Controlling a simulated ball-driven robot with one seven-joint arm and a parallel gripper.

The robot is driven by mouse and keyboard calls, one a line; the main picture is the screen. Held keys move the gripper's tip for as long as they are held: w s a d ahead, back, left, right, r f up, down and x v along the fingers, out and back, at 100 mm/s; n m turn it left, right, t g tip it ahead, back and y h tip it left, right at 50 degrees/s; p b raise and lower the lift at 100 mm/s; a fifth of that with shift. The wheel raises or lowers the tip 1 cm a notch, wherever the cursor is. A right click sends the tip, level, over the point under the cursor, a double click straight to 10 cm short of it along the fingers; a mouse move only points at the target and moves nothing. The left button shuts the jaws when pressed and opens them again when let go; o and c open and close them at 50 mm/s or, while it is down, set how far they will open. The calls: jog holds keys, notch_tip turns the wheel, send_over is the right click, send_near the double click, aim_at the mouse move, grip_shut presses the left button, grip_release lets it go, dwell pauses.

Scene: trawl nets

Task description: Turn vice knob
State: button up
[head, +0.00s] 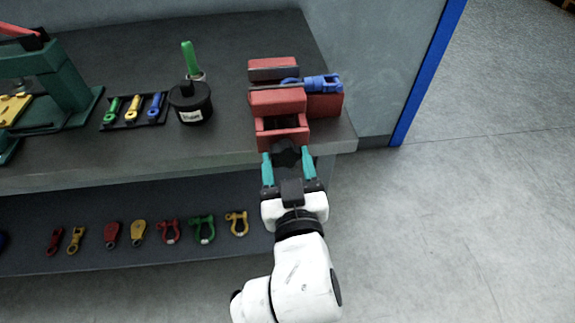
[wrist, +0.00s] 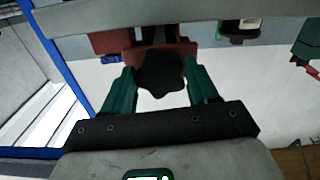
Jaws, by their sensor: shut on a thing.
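The red vice (head: 278,103) stands at the right end of the dark bench top, with a blue fitting (head: 320,83) lying across its jaws. The black, lobed vice knob (head: 287,153) is on the vice's near side, at the bench's front edge. My gripper (head: 288,165) has its teal fingers on either side of the knob and is shut on it. In the wrist view the knob (wrist: 161,72) sits between the two teal fingers (wrist: 160,88), with the red vice body (wrist: 112,42) behind it. The knob's far side is hidden.
A black pot (head: 190,103) with a green-handled item stands left of the vice. A tray (head: 133,124) of coloured links and a green press (head: 55,85) are further left. The lower shelf (head: 150,258) holds several shackles. Open floor lies right.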

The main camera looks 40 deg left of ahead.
jog(key=m, duration=0.1)
jog(key=m+b, duration=0.1)
jog(key=m, duration=0.2)
jog(key=shift+s+f+m, duration=0.1)
jog(key=shift+f+m, duration=0.15)
jog(key=shift+m, duration=0.05)
jog(key=m+b, duration=0.1)
jog(key=m, duration=0.3)
jog(key=shift+m, duration=0.3)
jog(key=m+b, duration=0.1)
jog(key=m, duration=0.3)
jog(key=shift+r+m+b, duration=0.1)
jog(key=shift+m+b, duration=0.2)
jog(key=m, duration=0.3)
jog(key=shift+m+b, duration=0.3)
jog(key=shift+b, duration=0.1)
jog(key=m, duration=0.3)
jog(key=shift+r+m+b, duration=0.1)
jog(key=shift+m+b, duration=0.2)
jog(key=shift+b, duration=0.1)
jog(key=m+b, duration=0.1)
jog(key=m, duration=0.2)
jog(key=shift+m, duration=0.4)
jog(key=m, duration=0.3)
jog(key=shift+b, duration=0.35)
jog(key=shift+m+b, duration=0.4)
jog(key=shift+m, duration=1.6)
